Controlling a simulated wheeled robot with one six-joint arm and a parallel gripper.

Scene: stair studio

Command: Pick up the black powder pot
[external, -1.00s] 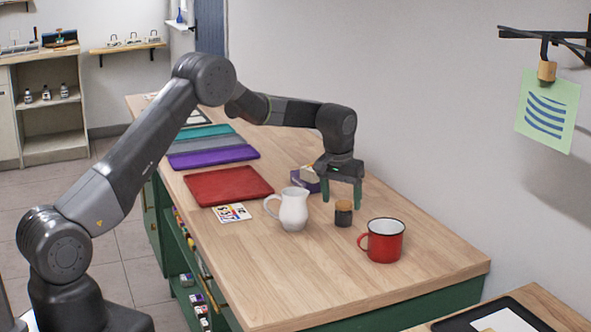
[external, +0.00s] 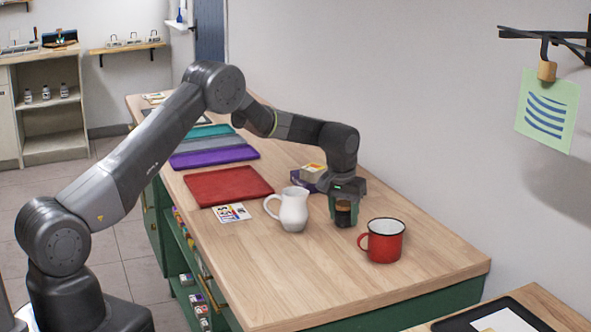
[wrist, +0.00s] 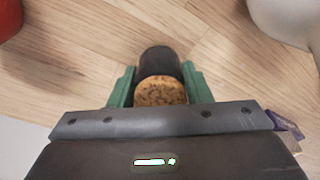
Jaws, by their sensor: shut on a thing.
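The black powder pot (external: 342,219) is a small dark pot with a cork lid, upright on the wooden counter between the white pitcher and the red mug. My gripper (external: 344,214) is lowered over it, with its green fingers shut on the pot. In the wrist view the pot (wrist: 158,62) shows its brown cork lid (wrist: 160,91) toward me, and my gripper's fingers (wrist: 159,87) press on both sides of it. I cannot tell whether its base is touching the counter.
A white pitcher (external: 293,210) stands close on the left and a red mug (external: 386,241) close on the right. A purple box (external: 303,187) lies behind my gripper. A red tray (external: 228,186) lies farther left. The counter's front (external: 300,285) is clear.

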